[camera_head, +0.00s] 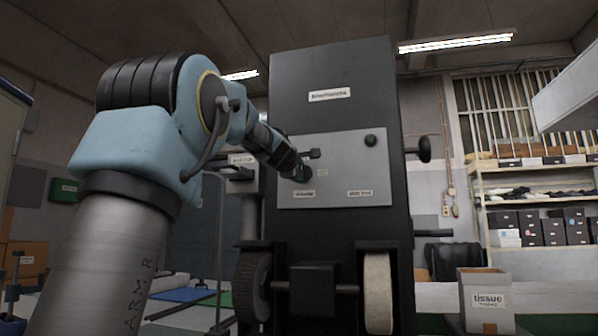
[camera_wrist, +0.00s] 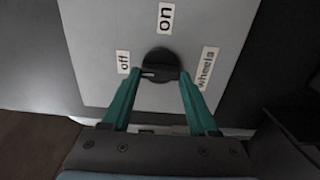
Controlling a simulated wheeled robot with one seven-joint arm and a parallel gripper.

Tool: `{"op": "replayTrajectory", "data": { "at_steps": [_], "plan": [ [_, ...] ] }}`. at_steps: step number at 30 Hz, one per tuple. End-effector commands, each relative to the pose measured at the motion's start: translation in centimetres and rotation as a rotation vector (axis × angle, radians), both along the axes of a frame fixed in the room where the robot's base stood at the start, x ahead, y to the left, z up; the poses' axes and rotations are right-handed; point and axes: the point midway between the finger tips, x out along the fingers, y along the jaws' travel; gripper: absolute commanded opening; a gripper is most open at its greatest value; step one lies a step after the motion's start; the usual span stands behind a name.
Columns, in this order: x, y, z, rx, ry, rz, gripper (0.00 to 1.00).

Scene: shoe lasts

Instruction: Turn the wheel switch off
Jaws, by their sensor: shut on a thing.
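The wheel switch is a round black knob (camera_wrist: 161,60) on a grey panel, seen in the wrist view. An "off" label (camera_wrist: 123,62) is at its left, an "on" label (camera_wrist: 166,18) above it and a "wheels" label (camera_wrist: 207,67) at its right. A small pale mark shows at the knob's lower left. My gripper (camera_wrist: 162,76) has its two teal fingers on either side of the knob, shut on it. In the head view my gripper (camera_head: 302,172) is at the left part of the grey panel (camera_head: 340,185) and hides the knob there.
A dark wheel (camera_head: 253,285) and a pale wheel (camera_head: 377,293) sit below. A tissue box (camera_head: 487,300) and shelves (camera_head: 530,205) are at the right.

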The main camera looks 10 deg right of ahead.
Motion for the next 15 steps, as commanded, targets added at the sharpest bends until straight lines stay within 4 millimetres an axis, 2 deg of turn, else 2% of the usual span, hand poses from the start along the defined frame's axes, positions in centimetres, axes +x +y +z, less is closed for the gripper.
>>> {"op": "replayTrajectory", "data": {
  "at_steps": [10,11,15],
  "plan": [
    [0.04,0.02,-0.16,-0.003,0.004,0.0,0.04],
    [0.05,0.03,-0.16,-0.003,0.004,0.0,0.61],
    [0.04,0.02,-0.13,-0.003,0.004,0.0,0.77]
  ]
}}
